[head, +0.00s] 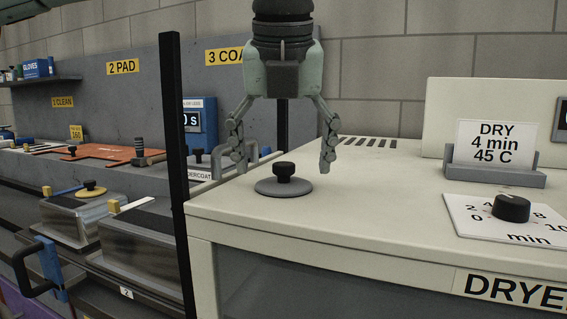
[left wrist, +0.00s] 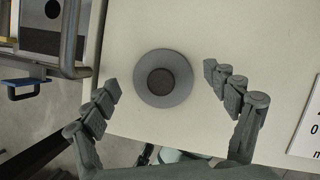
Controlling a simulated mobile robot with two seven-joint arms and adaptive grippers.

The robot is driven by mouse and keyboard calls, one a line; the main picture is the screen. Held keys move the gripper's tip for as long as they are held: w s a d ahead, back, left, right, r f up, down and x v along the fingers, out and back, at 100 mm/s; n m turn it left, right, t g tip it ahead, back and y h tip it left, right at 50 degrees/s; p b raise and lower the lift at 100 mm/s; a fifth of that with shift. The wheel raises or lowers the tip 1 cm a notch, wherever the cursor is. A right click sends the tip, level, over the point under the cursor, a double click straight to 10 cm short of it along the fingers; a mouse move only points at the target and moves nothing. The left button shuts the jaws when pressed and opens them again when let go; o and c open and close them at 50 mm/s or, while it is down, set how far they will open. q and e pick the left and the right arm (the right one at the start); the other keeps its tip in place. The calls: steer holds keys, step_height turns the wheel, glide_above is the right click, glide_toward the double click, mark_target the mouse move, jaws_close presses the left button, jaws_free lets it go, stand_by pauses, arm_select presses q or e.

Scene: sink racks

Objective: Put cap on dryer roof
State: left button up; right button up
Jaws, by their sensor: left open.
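The cap, a grey disc with a black knob (head: 284,187), lies flat on the cream dryer roof (head: 390,178), near its left front corner. My left gripper (head: 283,162) is above the cap with its fingers spread open on either side of the knob. In the left wrist view the cap (left wrist: 163,78) sits between the open fingers (left wrist: 160,92), and neither finger touches it. The gripper holds nothing. My right gripper is not in view.
A sign holder reading DRY 4 min 45 C (head: 494,155) and a timer dial (head: 510,207) stand on the roof to the right. A black post (head: 175,160) rises just left of the dryer. Left of it are benches with metal boxes (head: 80,218). The roof between cap and dial is clear.

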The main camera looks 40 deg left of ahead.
arm_select(q)
steer(key=v, duration=1.1)
steer(key=shift+s+d+r, duration=0.15)
steer(key=shift+d+r, duration=0.05)
steer(key=shift+r, duration=0.1)
